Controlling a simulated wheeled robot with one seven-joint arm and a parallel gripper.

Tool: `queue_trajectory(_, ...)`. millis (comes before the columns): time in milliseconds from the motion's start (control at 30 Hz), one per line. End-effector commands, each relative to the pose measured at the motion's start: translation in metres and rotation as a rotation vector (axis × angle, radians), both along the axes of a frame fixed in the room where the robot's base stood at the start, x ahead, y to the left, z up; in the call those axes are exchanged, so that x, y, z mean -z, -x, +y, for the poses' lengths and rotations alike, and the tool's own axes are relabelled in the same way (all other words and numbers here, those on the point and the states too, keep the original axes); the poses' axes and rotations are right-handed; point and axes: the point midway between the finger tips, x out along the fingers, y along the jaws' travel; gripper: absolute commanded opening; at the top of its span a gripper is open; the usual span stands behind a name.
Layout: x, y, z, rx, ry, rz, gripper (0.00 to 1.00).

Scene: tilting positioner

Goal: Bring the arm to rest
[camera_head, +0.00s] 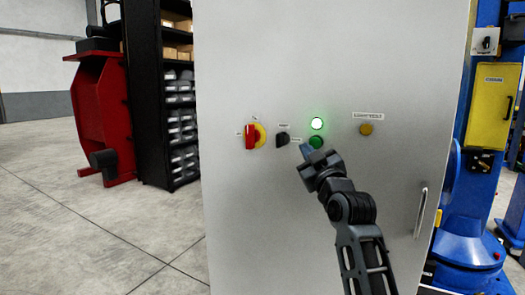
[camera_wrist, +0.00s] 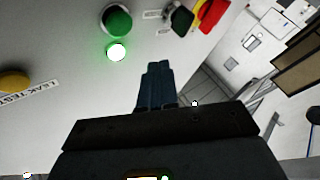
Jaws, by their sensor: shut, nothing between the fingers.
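My gripper (camera_head: 306,151) is shut and empty, held up in front of the grey control cabinet (camera_head: 240,215). In the head view its tip overlaps the panel just left of the green button (camera_head: 316,142); I cannot tell whether it touches. In the wrist view my gripper's closed fingers (camera_wrist: 157,85) point toward the panel, below and right of the green button (camera_wrist: 116,20). A white-green lamp (camera_head: 317,123) glows above the button.
The panel also carries a red and yellow rotary switch (camera_head: 252,137), a black selector (camera_head: 282,140) and a yellow button (camera_head: 366,129). A dark shelf (camera_head: 160,100) and red machine (camera_head: 103,120) stand left, blue equipment (camera_head: 470,240) right. Floor at front left is clear.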

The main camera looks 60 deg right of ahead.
Motion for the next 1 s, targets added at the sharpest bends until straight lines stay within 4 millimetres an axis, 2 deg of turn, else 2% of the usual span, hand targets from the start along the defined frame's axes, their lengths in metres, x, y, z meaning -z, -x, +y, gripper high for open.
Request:
queue_trajectory(233, 0.001, 0.0, 0.001, -0.002, -0.002, 0.001, 0.0)
queue_trajectory(367, 0.019, -0.004, 0.016, -0.025, -0.025, 0.006, 0.0)
queue_trajectory(467, 0.05, -0.006, 0.043, -0.064, -0.064, 0.017, 0.0)
queue_trajectory(667, 0.121, 0.0, 0.12, -0.169, -0.167, 0.046, 0.0)
queue_trajectory(800, 0.162, 0.016, 0.174, -0.244, -0.237, 0.07, 0.0)
queue_trajectory(1000, 0.207, 0.053, 0.246, -0.348, -0.332, 0.114, 0.0)
